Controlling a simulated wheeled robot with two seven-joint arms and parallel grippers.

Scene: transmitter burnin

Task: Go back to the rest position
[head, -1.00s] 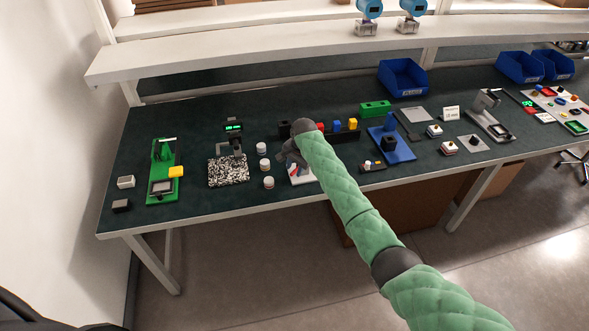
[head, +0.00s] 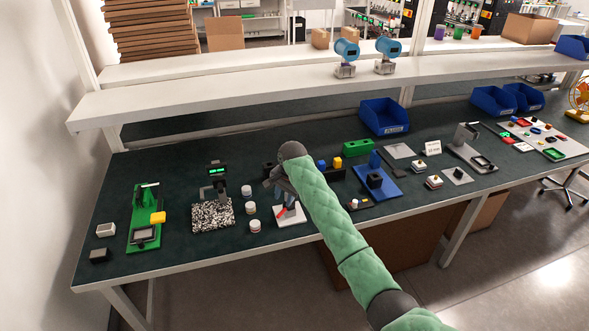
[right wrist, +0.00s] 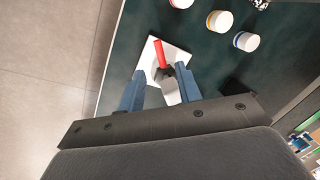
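My right gripper (head: 279,196) reaches over the bench, just above a white square plate (head: 289,215) with a red-handled item on it. In the right wrist view its two blue-grey fingers (right wrist: 159,88) are apart. The red handle (right wrist: 161,54) and a grey and black part lie on the plate (right wrist: 175,57) beyond and between the fingertips. I see nothing clamped, and contact cannot be told. My green-sleeved right arm hides part of the bench behind it. My left gripper is not in view.
White round jars (head: 250,208) stand left of the gripper, beside a speckled pad (head: 212,216). A green fixture (head: 143,220) is farther left. A blue stand (head: 377,182) is to the right. A shelf (head: 240,88) with two blue-headed transmitters runs above the bench.

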